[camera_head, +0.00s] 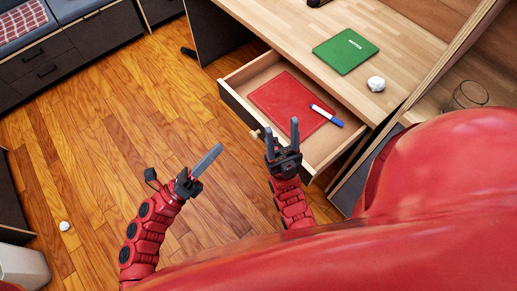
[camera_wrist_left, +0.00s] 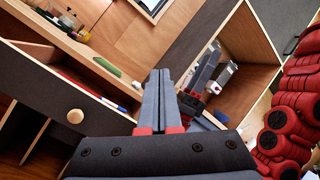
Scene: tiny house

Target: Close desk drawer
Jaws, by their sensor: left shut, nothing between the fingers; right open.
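The desk drawer (camera_head: 237,107) is pulled out from under the wooden desk (camera_head: 300,32), with a dark front and a light round knob (camera_head: 255,133). A red folder (camera_head: 285,102) and a blue-and-white marker (camera_head: 326,115) lie in it. In the left wrist view the drawer front (camera_wrist_left: 42,88) and knob (camera_wrist_left: 75,116) are at the left. My left gripper (camera_head: 219,148) is shut and empty, in front of the drawer and apart from it. My right gripper (camera_head: 282,129) is open and empty at the drawer's front, overlapping it in view; contact cannot be told.
A green notebook (camera_head: 345,51) and a white crumpled ball (camera_head: 376,84) lie on the desktop. A wooden panel (camera_head: 440,62) stands at the desk's right side. Dark drawers (camera_head: 36,62) under a seat are at the upper left. The wooden floor (camera_head: 100,140) is mostly clear.

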